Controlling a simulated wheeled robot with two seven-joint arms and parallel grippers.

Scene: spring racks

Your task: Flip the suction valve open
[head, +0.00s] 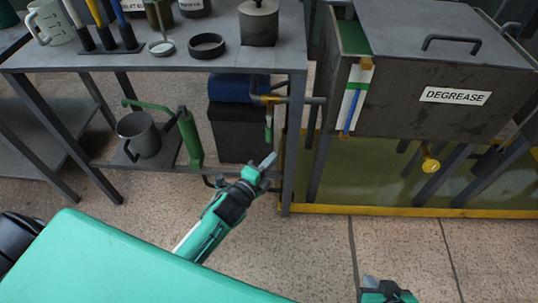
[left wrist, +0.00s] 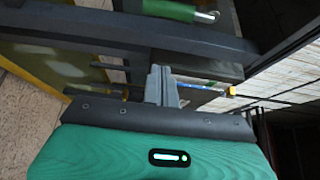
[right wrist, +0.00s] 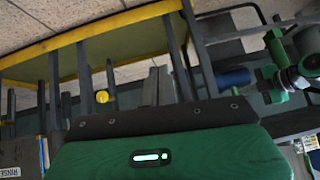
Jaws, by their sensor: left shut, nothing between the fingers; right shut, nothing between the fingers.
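A brass valve (head: 266,99) sits on a pipe under the right end of the bench, left of the grey tank; I take it for the suction valve. Its green lever (head: 268,125) hangs straight down. My left gripper (head: 268,160) is shut and empty, just below the lever and apart from it. Its closed fingers (left wrist: 162,85) show in the left wrist view, where the valve cannot be made out for sure. My right gripper (head: 371,281) is shut and empty, low over the floor at the bottom of the head view; its fingers also show in the right wrist view (right wrist: 155,85).
The grey tank (head: 400,95) labelled DEGREASE stands at the right, with a yellow knob (head: 430,164) below. A dark box (head: 238,130) with a blue top stands behind the valve. A green cylinder (head: 190,138) and grey jug (head: 139,133) are left. A bench leg (head: 296,150) stands right of the valve.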

